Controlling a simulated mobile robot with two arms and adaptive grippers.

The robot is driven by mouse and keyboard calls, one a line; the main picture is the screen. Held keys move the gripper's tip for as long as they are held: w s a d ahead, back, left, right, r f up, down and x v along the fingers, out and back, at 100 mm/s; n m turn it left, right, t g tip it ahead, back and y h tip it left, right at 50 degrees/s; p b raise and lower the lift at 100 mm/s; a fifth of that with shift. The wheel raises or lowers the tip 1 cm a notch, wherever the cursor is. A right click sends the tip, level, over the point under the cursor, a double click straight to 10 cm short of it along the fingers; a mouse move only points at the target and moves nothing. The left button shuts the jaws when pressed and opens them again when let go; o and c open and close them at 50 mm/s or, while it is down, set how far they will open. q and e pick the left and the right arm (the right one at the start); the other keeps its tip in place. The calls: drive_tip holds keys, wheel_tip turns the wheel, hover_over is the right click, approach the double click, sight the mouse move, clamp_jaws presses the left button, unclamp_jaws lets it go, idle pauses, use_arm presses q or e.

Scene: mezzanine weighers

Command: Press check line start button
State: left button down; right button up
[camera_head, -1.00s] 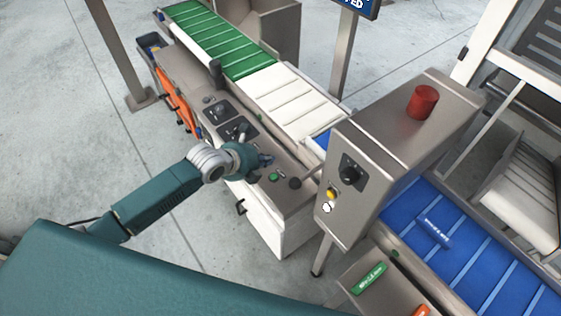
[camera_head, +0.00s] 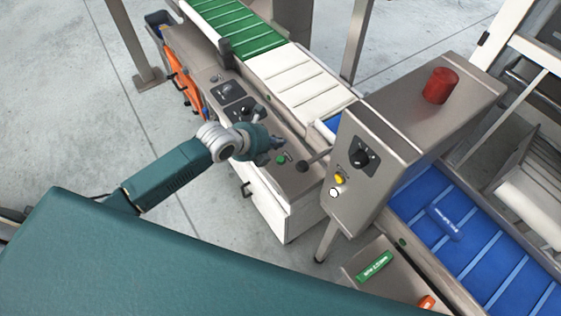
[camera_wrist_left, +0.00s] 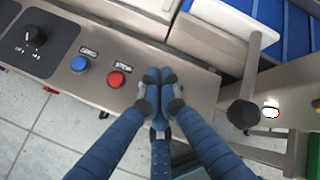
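A green button (camera_head: 281,159) sits on the grey control panel (camera_head: 262,178) of the conveyor machine; its label is too small to read. My left gripper (camera_head: 274,145) is just above and beside it in the head view; I cannot tell whether they touch. In the wrist view the left gripper's blue fingers (camera_wrist_left: 156,88) are drawn together, with nothing seen between them. They cover part of the panel, and no green button shows there. A red button (camera_wrist_left: 117,79) labelled STOP and a blue button (camera_wrist_left: 80,64) are left of the fingers. My right gripper is out of view.
A lever with a black knob (camera_head: 302,166) stands close right of the green button. A grey box (camera_head: 405,130) with a red beacon (camera_head: 440,85), a dial (camera_head: 360,157) and a yellow button (camera_head: 340,180) stands further right. A blue belt (camera_head: 480,255) runs at the lower right.

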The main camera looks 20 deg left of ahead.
sight(278, 159)
use_arm(q)
wheel_tip(278, 159, down, 6)
drive_tip(key=b, duration=0.3)
drive_tip(key=shift+r+b, duration=0.2)
drive_tip(key=shift+b, duration=0.1)
drive_tip(key=shift+f, duration=0.1)
idle(0.9)
drive_tip(key=shift+f, duration=0.3)
